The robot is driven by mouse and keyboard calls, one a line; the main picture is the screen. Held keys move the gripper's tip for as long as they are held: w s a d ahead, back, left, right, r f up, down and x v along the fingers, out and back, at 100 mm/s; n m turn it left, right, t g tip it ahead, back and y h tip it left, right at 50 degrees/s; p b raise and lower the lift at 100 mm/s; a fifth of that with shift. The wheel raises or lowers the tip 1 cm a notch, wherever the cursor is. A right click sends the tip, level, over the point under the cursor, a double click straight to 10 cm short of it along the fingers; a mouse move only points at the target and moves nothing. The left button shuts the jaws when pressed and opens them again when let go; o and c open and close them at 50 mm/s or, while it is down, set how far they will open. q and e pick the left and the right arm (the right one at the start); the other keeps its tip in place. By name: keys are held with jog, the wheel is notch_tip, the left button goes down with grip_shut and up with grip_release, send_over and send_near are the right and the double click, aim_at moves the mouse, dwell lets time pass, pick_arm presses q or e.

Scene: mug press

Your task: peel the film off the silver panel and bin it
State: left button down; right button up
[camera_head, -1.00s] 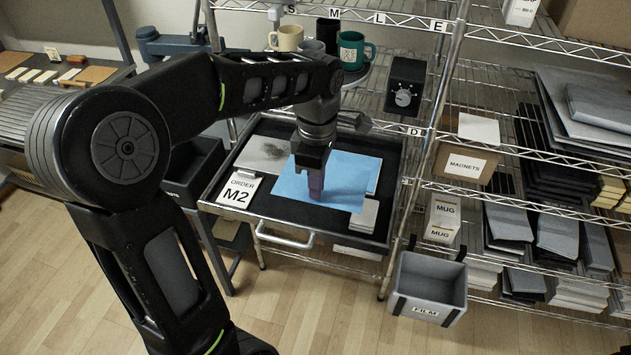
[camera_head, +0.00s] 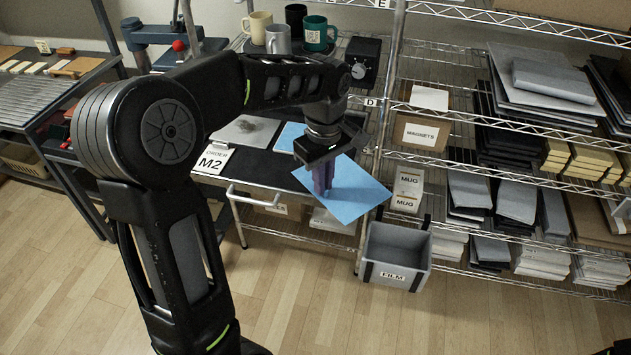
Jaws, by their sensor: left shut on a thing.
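My left gripper (camera_head: 322,183) is shut on a sheet of blue film (camera_head: 352,193). The film hangs tilted past the tray's right front corner, above and to the left of the grey bin (camera_head: 393,276) marked FILM. Another blue area (camera_head: 289,137) lies on the dark tray, partly hidden by my left arm; I cannot tell whether it is film or a panel. A silver panel (camera_head: 245,130) with a dark smudge lies to its left.
The dark tray cart (camera_head: 265,163) carries an ORDER M2 card (camera_head: 213,160). Mugs (camera_head: 278,40) stand on a stand behind it. A wire rack with boxes, including a MAGNETS box (camera_head: 421,133), fills the right. The floor in front is clear.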

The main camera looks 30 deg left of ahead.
aim_at(349, 205)
pick_arm(q)
jog(key=w+d+f+m, duration=0.1)
jog(key=d+f+m, duration=0.5)
jog(key=f, duration=0.4)
jog(key=w+d+f+m, duration=0.1)
jog(key=d+f+m, duration=0.4)
jog(key=f+m, duration=0.3)
notch_tip(349, 205, down, 3)
jog(key=shift+d+r, duration=0.1)
jog(key=shift+d, duration=0.3)
jog(key=shift+w, duration=0.1)
